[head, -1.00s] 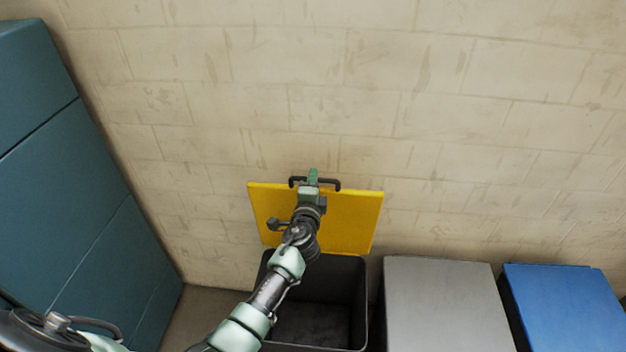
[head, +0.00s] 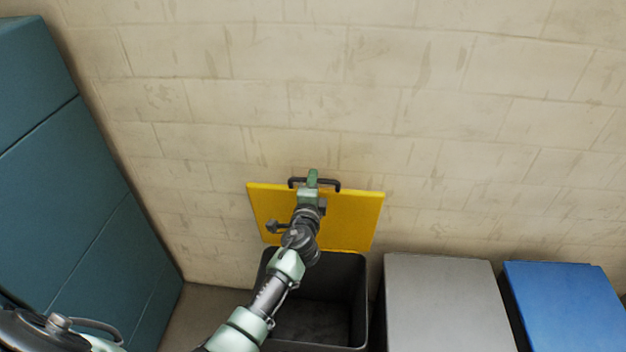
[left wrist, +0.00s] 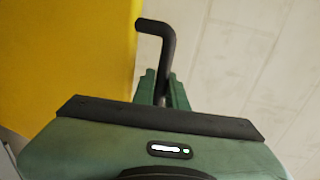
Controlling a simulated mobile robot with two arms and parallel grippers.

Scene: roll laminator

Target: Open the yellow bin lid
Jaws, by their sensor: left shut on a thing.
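The yellow lid (head: 350,220) stands raised, close to upright, at the back of its dark bin (head: 345,290), near the wall. The bin's mouth is open and its inside looks empty where it shows. A black bar handle (head: 331,184) runs along the lid's upper edge. My left gripper (head: 313,178) is shut on this handle, and my left arm reaches across the bin's opening. In the left wrist view the handle (left wrist: 158,45) passes between the green fingers (left wrist: 163,90), with the yellow lid (left wrist: 65,55) on the left. My right gripper is not in view.
A bin with a grey lid (head: 445,300) and one with a blue lid (head: 565,305) stand to the right, both closed. A teal cabinet (head: 70,190) stands at the left. A pale block wall (head: 400,110) is close behind the bins.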

